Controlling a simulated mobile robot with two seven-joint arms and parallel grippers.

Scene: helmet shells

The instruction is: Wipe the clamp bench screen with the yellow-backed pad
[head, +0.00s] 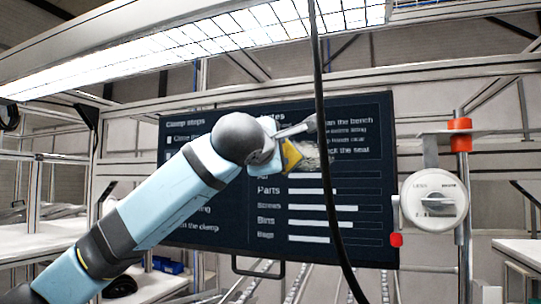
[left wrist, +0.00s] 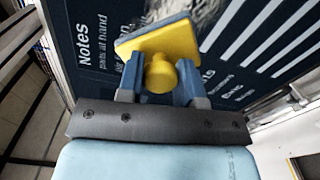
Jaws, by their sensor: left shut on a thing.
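The clamp bench screen (head: 225,225) is a dark upright panel with white text and bars. A whitish smear (head: 311,156) covers part of its upper right area, and it also shows in the left wrist view (left wrist: 200,12). My left gripper (head: 284,143) is in front of the screen beside the smear. In the left wrist view my left gripper (left wrist: 160,80) is shut on the round yellow knob of the yellow-backed pad (left wrist: 158,42). The pad's grey-blue face is turned toward the screen. I cannot tell whether it touches. My right gripper is not in view.
A black cable (head: 322,100) hangs in front of the screen, just right of the pad. A round white gauge (head: 434,200) and an orange collar (head: 460,136) on a post stand to the right. A blue bin (head: 168,265) sits low on the left.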

